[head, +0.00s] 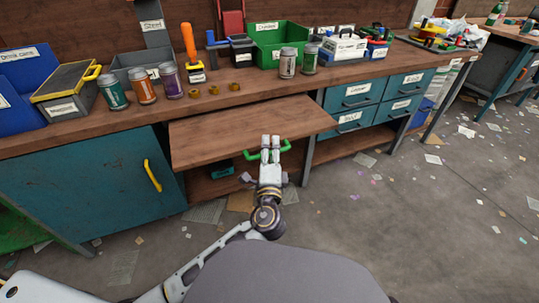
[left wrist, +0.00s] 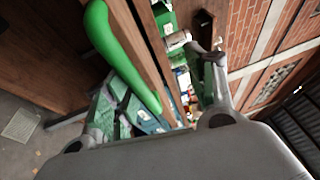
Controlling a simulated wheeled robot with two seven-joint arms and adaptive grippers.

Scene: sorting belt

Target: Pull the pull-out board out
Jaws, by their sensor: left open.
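The pull-out board (head: 235,125) is a brown wooden panel sticking out from under the workbench top, above an open shelf. A green handle (head: 284,146) sits on its front edge. My left gripper (head: 270,146) is at the handle, with its fingers over the handle's middle and hiding part of it. In the left wrist view, the green handle (left wrist: 122,58) runs close by one finger, and the jaws (left wrist: 165,90) are open. I cannot tell whether a finger touches the handle. My right gripper is not in view.
The workbench top (head: 215,101) carries jars, brass rings and a green bin (head: 271,40). A teal cabinet door with a yellow handle (head: 152,175) is left of the board; teal drawers (head: 352,94) are right. The floor (head: 420,220) in front has only scattered papers.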

